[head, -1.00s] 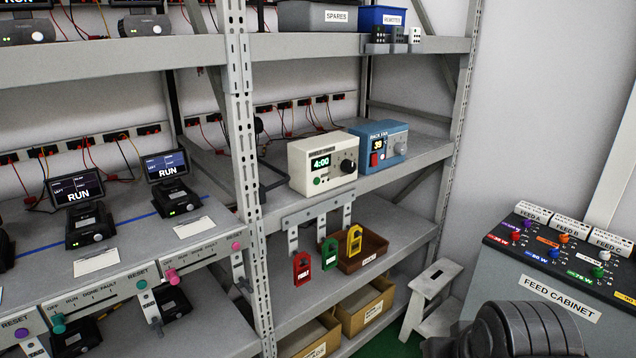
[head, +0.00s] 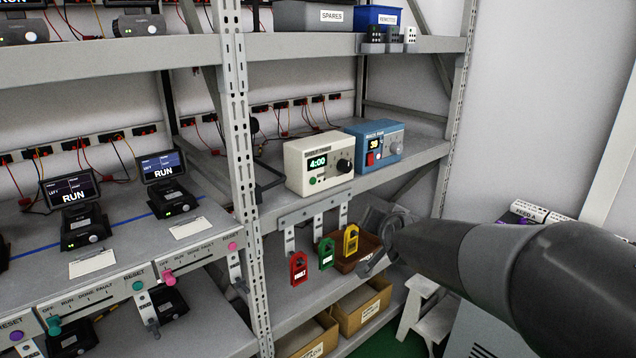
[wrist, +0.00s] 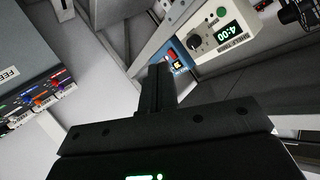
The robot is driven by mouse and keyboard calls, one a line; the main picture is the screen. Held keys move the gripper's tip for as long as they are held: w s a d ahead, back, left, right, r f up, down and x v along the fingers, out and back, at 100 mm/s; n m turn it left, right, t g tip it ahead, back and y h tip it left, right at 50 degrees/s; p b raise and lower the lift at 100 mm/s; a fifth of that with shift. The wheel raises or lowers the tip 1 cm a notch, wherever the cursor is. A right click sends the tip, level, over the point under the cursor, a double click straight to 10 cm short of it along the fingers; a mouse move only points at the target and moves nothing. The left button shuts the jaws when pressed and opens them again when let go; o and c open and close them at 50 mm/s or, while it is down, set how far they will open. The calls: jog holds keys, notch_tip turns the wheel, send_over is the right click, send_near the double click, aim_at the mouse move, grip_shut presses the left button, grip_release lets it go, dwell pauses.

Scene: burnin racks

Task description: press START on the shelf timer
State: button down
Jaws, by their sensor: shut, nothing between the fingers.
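The shelf timer (head: 318,164) is a cream box on the middle shelf of the right rack. Its green display reads 4:00, with a green button (head: 312,181) below the display and a black knob (head: 344,166) to the right. It also shows rotated in the wrist view (wrist: 217,35). My gripper (head: 376,262) is below and to the right of the timer in the head view, apart from it, in front of the lower shelf. In the wrist view its shut, empty fingers (wrist: 158,80) point toward the rack.
A blue box (head: 378,143) with a red switch stands right beside the timer. Red, green and yellow tags (head: 326,254) hang below the shelf edge. A brown bin (head: 358,249) sits behind my gripper. A white step stool (head: 428,318) stands on the floor.

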aim_at(313, 181)
jog(key=w+a+f+m+t+h, duration=0.1)
jog(key=w+a+f+m+t, duration=0.1)
jog(key=w, duration=0.5)
jog(key=w+a+f+m+t, duration=0.1)
jog(key=w+a+t, duration=0.3)
jog(key=w+a, duration=0.2)
jog(key=shift+w+a+f+m+t+h, duration=0.15)
jog(key=shift+w+f+m+t+h, duration=0.25)
jog(key=shift+w, duration=0.65)
jog(key=shift+w+a, duration=3.1)
jog(key=shift+a, duration=0.05)
jog(key=shift+w+a+r, duration=0.1)
jog(key=shift+w+a, duration=0.15)
jog(key=shift+w, duration=0.05)
